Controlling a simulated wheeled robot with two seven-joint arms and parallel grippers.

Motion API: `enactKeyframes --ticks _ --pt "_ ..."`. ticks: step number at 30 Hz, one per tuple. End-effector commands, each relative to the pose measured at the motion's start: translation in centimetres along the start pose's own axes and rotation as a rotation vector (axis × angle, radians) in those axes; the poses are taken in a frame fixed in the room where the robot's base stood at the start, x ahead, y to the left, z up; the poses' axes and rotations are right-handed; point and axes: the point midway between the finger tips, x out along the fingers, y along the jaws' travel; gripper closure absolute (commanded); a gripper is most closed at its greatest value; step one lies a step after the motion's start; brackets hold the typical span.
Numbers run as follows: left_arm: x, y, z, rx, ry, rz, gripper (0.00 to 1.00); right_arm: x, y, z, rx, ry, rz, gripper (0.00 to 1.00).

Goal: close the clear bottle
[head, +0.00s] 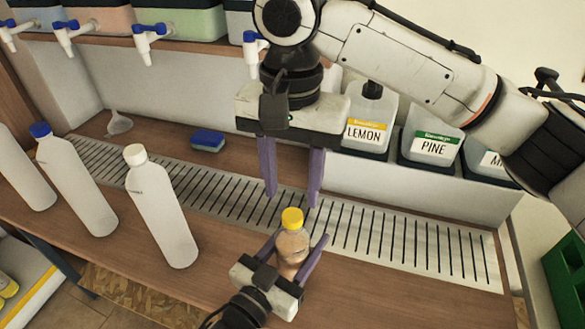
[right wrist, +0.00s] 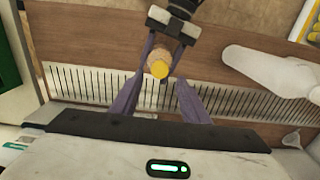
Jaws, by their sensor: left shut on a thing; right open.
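The clear bottle (head: 292,247) stands at the front edge of the drain grate, with a yellow cap (head: 292,218) on its top. I cannot tell whether the cap is screwed tight. My left gripper (head: 296,250) is shut around the bottle's body from the front. My right gripper (head: 290,196) is open and empty, fingers pointing down, just above and behind the yellow cap. In the right wrist view the yellow cap (right wrist: 159,68) shows between and beyond the open fingers (right wrist: 158,88), apart from them. The bottle's lower part is partly hidden by my left gripper.
Several white bottles stand at left, one with a white cap (head: 135,155), one with a blue cap (head: 41,130). A blue sponge (head: 207,140) and a clear funnel (head: 118,123) lie behind. Labelled jugs, LEMON (head: 368,122) and PINE (head: 431,140), stand at the back right.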

Motion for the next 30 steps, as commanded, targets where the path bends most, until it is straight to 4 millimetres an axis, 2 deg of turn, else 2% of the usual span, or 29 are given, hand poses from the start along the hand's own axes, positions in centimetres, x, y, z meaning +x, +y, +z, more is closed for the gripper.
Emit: enactKeyframes --ticks 3,30 --pt "0.0 0.0 0.0 0.000 0.000 0.000 1.00 -0.2 0.0 -0.1 -0.269 0.002 0.000 0.58" --pt "0.0 0.0 0.0 0.000 0.000 0.000 1.00 -1.5 0.0 -0.1 -2.336 0.001 0.002 0.58"
